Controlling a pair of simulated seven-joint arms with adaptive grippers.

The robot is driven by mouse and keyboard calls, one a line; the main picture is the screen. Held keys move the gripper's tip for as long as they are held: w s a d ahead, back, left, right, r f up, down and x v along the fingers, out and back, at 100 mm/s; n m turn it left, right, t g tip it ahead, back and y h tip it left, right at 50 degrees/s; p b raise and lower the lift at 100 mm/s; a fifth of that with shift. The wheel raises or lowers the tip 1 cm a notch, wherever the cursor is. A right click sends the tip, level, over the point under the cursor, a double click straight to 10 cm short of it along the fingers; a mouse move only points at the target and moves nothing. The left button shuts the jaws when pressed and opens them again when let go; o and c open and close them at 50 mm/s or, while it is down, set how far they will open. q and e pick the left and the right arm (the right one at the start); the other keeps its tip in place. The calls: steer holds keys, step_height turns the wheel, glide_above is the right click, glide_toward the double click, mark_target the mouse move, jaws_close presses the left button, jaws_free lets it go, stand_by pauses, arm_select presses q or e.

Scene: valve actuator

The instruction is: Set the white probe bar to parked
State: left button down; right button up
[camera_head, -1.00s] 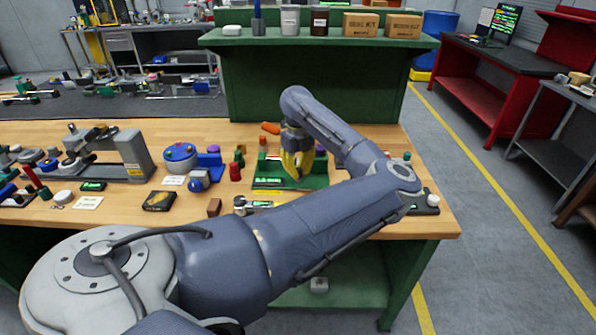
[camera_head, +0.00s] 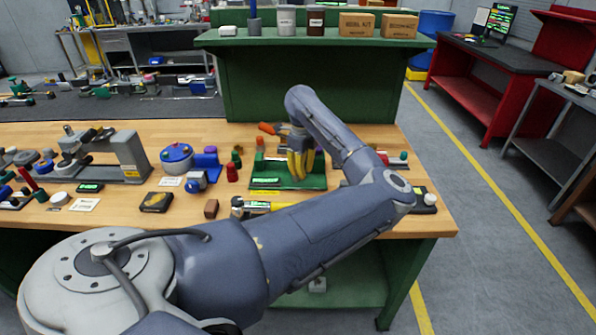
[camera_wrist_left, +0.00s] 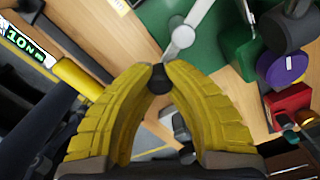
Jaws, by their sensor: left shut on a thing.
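The white probe bar (camera_wrist_left: 187,33) shows in the left wrist view as a pale arm with a round hub, running from the upper middle down to a dark knob (camera_wrist_left: 160,78). My left gripper (camera_wrist_left: 164,75) has yellow fingers whose tips are closed around this knob. In the head view, my left gripper (camera_head: 301,165) points down over the green fixture (camera_head: 288,184). The bar cannot be made out there, as the fingers and arm cover that area. Which marked position the bar stands at cannot be read. My right gripper is not in view.
A torque tool (camera_head: 270,207) with a yellow section lies in front of the fixture. An orange-handled tool (camera_head: 268,128) lies behind. The green shelf (camera_head: 320,75) rises at the back.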

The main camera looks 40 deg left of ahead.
arm_select(q)
steer(key=w+n, duration=0.1)
steer(key=n, duration=0.1)
steer(key=w+n, duration=0.1)
steer(key=n, duration=0.1)
steer(key=shift+d+n, duration=0.1)
steer(key=shift+n, duration=0.2)
steer(key=shift+w+n, duration=0.45)
steer(key=shift+n, duration=0.7)
steer(key=shift+w+n, duration=0.45)
steer(key=shift+n, duration=0.7)
steer(key=shift+r, duration=0.1)
steer(key=c, duration=1.2)
jaws_free()
step_height(320, 180, up, 12)
steer(key=shift+f, duration=0.1)
steer(key=shift+a, duration=0.25)
